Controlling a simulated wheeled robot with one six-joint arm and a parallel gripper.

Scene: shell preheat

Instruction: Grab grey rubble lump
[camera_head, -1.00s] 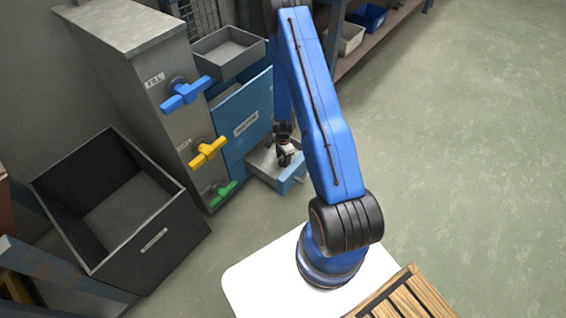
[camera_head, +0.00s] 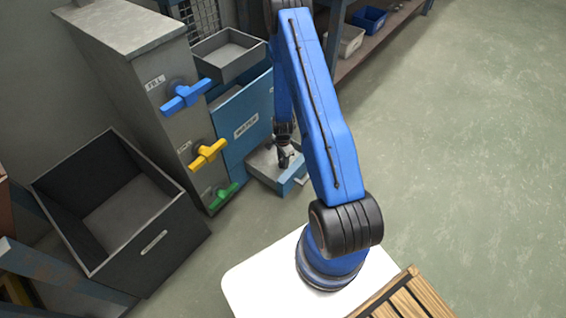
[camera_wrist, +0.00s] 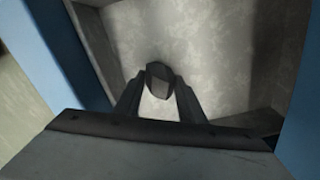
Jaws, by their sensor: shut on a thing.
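The grey rubble lump (camera_wrist: 159,80) shows in the wrist view between the tips of my gripper (camera_wrist: 158,90). My gripper is shut on it. Behind the lump is the grey floor of the open blue drawer (camera_wrist: 215,45). In the head view my gripper (camera_head: 285,162) is small, at the open drawer (camera_head: 268,182) low on the blue cabinet. The lump cannot be made out there. I cannot tell whether it still touches the drawer floor.
Left of the drawer stands a grey cabinet (camera_head: 135,75) with blue (camera_head: 186,95), yellow (camera_head: 207,154) and green (camera_head: 219,195) handles. A dark open bin (camera_head: 125,215) stands front left. A grey tray (camera_head: 230,55) is above the drawer. The floor at right is clear.

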